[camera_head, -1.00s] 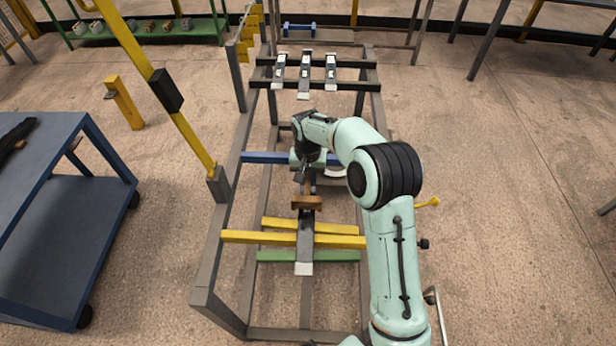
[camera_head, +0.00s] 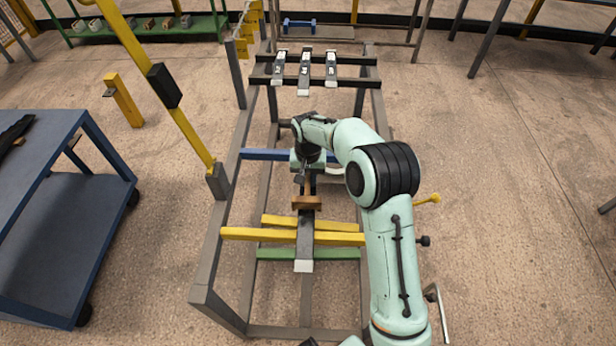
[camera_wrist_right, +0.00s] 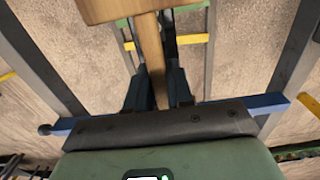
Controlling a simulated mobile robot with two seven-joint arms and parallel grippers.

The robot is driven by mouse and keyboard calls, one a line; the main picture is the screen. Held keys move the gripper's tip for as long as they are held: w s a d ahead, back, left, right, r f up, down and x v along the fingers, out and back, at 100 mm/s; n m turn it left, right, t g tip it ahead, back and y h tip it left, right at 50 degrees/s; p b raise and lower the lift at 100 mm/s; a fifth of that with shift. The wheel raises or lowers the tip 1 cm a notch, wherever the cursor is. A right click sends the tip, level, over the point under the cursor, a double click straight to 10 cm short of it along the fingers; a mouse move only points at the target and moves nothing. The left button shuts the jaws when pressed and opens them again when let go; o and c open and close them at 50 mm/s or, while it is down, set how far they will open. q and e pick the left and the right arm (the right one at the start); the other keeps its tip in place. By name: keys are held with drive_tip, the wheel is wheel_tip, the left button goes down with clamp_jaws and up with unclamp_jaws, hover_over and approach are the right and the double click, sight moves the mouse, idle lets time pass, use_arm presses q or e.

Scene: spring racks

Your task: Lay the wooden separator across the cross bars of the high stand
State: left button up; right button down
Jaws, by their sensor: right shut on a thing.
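The wooden separator (camera_head: 306,203) is a brown block on a narrower wooden handle. My right gripper (camera_head: 307,180) is shut on the handle, which shows between its two fingers in the right wrist view (camera_wrist_right: 152,60). The block points toward the near side, above a long grey strip with a white end (camera_head: 304,250). I cannot tell whether block and strip touch. A grey frame stand (camera_head: 228,205) surrounds this spot, with yellow cross bars (camera_head: 250,235), a green bar (camera_head: 335,254) and a blue bar (camera_head: 262,155). My left gripper is not in view.
Three grey strips with white ends (camera_head: 304,70) lie across dark bars (camera_head: 350,84) at the back of the frame. A yellow post (camera_head: 135,60) leans at its left. A blue cart (camera_head: 60,220) stands at far left. The floor at right is mostly clear.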

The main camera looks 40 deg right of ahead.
sight(308, 178)
drive_tip(key=shift+f, duration=0.25)
drive_tip(key=c, duration=0.9)
unclamp_jaws()
drive_tip(key=shift+r, duration=0.1)
wheel_tip(308, 178, up, 13)
drive_tip(key=shift+r+p, duration=0.1)
drive_tip(key=shift+p, duration=0.5)
